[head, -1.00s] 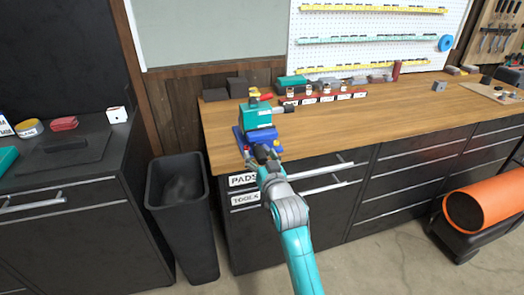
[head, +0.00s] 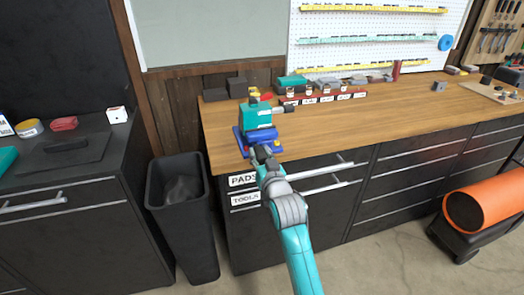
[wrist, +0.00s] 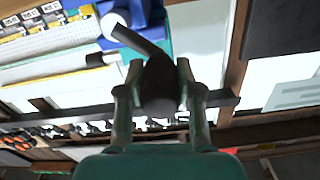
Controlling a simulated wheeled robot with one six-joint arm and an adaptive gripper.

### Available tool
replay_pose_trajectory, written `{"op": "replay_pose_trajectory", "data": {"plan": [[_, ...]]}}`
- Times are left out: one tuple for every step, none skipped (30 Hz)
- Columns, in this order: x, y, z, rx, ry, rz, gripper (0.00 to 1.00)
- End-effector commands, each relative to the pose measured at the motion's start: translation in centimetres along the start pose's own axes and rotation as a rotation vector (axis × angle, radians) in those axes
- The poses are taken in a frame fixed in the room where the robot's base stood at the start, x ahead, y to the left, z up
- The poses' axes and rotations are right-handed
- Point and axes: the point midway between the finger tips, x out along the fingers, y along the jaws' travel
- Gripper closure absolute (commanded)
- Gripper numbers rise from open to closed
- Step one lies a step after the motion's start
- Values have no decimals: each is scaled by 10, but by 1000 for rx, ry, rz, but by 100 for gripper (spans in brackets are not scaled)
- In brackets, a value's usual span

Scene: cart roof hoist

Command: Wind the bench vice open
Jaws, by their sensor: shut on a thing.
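The bench vice (head: 257,117), teal with a blue front part, stands at the front left corner of the wooden bench. My gripper (head: 262,151) is at the vice's front side, just off the bench edge. In the wrist view, my gripper (wrist: 160,82) has a finger on each side of the dark grip of the crank handle (wrist: 159,88) and is shut on it. The handle's dark arm (wrist: 136,40) runs up and left to a pale round hub (wrist: 110,20) by the blue vice body (wrist: 142,12). The head view does not show the jaw gap clearly.
Drawers with labels (head: 244,180) lie below the vice, with a long handle bar (head: 315,182) sticking out. A black bin (head: 181,210) stands left of them. Small blocks and labelled holders (head: 320,98) line the bench back. The bench top (head: 370,118) right of the vice is mostly clear.

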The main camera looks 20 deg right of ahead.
Motion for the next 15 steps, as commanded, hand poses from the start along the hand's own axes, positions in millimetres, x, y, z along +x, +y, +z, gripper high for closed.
{"op": "replay_pose_trajectory", "data": {"plan": [[0, 0, 0, 0, 0, 0, 93], [0, 0, 0, 0, 0, 0, 93], [0, 0, 0, 0, 0, 0, 93], [0, 0, 0, 0, 1, 0, 93], [0, 0, 0, 0, 1, 0, 93], [0, 0, 0, 0, 0, 0, 93], [0, 0, 0, 0, 0, 0, 93], [0, 0, 2, 0, 0, 0, 93], [0, -1, 4, 0, -1, 0, 93], [0, -2, 6, 0, -2, -1, 93], [0, -3, 9, 0, -2, -1, 93], [0, -5, 13, 0, -3, -2, 93], [0, -6, 17, 0, -4, -2, 93], [0, -7, 22, 0, -5, -1, 93], [0, -9, 27, 0, -6, -1, 93]]}}
